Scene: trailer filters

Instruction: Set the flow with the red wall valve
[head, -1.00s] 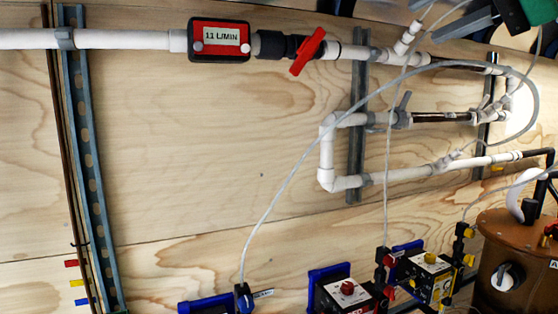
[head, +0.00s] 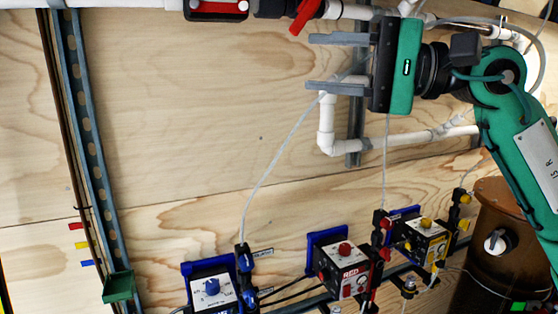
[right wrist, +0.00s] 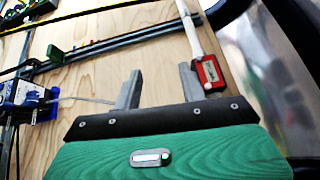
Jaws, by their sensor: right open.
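The red wall valve handle (head: 305,15) shows at the top edge of the head view, tilted on the white pipe (head: 120,4). Beside it, the red flow meter (head: 217,8) is cut off by the top edge, so its reading is hidden. My right gripper (head: 311,63) is open and empty, its two grey fingers pointing left, just below the valve handle in the picture and apart from it. In the right wrist view the fingers (right wrist: 158,72) are spread, with the red meter (right wrist: 209,72) to their right. I cannot make out the valve handle there. My left gripper is not in view.
A white pipe loop (head: 326,125) runs behind and below my gripper. Control boxes with a blue knob (head: 212,287), a red knob (head: 345,248) and a yellow knob (head: 426,224) stand lower down. A brown tank (head: 490,260) is at right. The wooden wall at centre-left is clear.

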